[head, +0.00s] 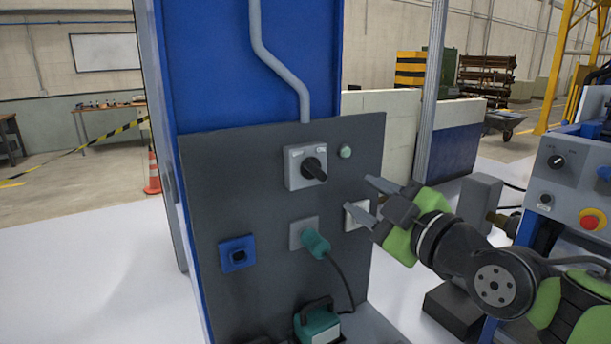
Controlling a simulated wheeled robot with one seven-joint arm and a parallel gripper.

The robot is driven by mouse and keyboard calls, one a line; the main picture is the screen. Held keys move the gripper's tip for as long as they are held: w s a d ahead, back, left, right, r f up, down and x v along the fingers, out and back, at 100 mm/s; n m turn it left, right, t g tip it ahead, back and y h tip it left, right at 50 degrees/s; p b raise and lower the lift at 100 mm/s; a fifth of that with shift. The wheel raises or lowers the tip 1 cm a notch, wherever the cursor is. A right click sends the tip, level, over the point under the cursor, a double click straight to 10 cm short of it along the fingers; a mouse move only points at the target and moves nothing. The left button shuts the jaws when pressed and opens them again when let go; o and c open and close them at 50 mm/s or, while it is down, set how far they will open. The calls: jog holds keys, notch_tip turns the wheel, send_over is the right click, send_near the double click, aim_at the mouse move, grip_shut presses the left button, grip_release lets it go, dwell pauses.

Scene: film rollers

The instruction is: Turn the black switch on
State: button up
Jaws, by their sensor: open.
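The black switch (314,169) is a rotary knob on a light grey box, high on a dark grey panel (225,185). Its handle is tilted, pointing down to the right. Small markings stand above the knob on both sides, too small to read surely. My gripper (364,195) is to the right of the switch and a little lower, apart from it. Its two fingers point left and are spread open with nothing between them. The lower finger partly covers a white plate on the panel.
A small pale round button (345,152) sits right of the switch. Below are a blue socket (237,254) and a green plug (315,243) with a black cable. A green device (318,322) stands at the panel's foot. A blue machine (575,180) with a red button stands at right.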

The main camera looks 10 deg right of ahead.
aim_at(314, 168)
jog(key=p+x, duration=0.2)
jog(key=x, duration=1.2)
jog(key=shift+w+f, duration=0.1)
jog(key=shift+w, duration=0.15)
grip_shut()
